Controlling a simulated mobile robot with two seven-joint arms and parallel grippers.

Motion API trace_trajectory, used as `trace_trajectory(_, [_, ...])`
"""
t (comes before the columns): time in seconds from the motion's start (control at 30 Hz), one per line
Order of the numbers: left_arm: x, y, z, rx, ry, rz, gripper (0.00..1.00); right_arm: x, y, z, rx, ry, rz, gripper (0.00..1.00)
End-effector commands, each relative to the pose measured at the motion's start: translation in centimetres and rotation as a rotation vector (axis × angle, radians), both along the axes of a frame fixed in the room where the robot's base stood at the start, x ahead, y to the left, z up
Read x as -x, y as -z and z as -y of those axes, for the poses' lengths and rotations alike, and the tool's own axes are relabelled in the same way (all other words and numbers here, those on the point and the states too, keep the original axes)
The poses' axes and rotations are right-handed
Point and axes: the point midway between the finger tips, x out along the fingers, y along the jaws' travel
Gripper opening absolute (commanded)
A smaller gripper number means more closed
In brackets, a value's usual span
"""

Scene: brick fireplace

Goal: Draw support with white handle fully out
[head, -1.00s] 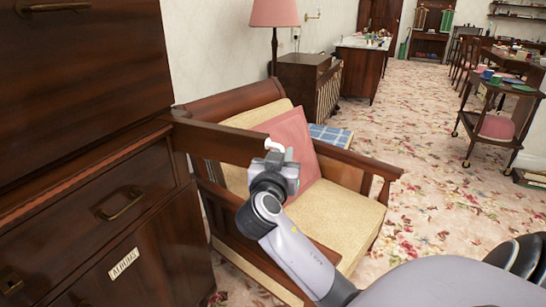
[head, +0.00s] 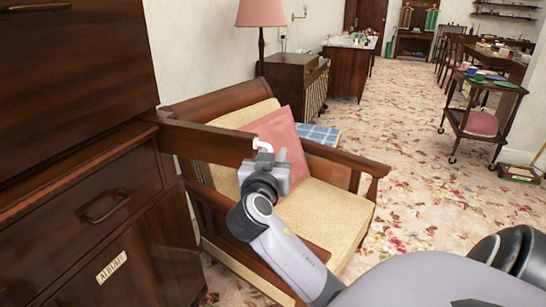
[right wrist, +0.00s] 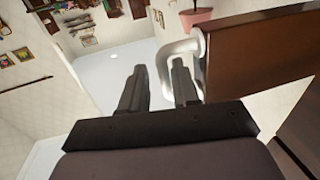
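The support is a dark wooden bar (head: 205,141) standing well out from the front of the dark cabinet, in front of the armchair in the head view. Its white handle (head: 262,146) is at the outer end; it is a rounded loop in the right wrist view (right wrist: 176,50). My right gripper (head: 267,163) is at the handle. In the right wrist view its fingers (right wrist: 158,85) are apart, one inside the loop and one outside, with a small gap visible beside the handle's bar. The left gripper is not in view.
The dark cabinet (head: 60,100) with drawers fills the left. A wooden armchair with a yellow seat (head: 325,215) and pink cushion (head: 282,140) lies beyond and below the support. A trolley (head: 482,118) stands further right. Flowered carpet (head: 415,170) is open between them.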

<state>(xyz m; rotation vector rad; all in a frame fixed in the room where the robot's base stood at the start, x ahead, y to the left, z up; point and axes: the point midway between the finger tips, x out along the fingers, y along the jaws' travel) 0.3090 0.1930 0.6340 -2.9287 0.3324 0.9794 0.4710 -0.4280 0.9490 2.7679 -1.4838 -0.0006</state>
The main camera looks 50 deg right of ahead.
Motion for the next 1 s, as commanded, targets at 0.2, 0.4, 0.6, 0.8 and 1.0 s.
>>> trace_trajectory(0.2, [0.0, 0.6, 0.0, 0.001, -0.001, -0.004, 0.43, 1.7, 0.3, -2.6, -0.006, -0.003, 0.000, 0.30])
trace_trajectory(0.4, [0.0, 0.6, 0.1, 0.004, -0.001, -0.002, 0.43, 3.3, 0.2, -5.0, -0.005, 0.000, -0.002, 0.30])
trace_trajectory(0.6, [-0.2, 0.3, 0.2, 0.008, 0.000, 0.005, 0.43, 4.0, 0.1, -5.8, -0.002, 0.002, -0.001, 0.30])
trace_trajectory(0.8, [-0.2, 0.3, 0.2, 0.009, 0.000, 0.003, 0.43, 3.9, 0.1, -5.8, -0.001, 0.002, -0.002, 0.30])
trace_trajectory(1.0, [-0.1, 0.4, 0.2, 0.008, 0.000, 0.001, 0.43, 3.9, 0.1, -5.8, -0.001, 0.002, -0.002, 0.30])
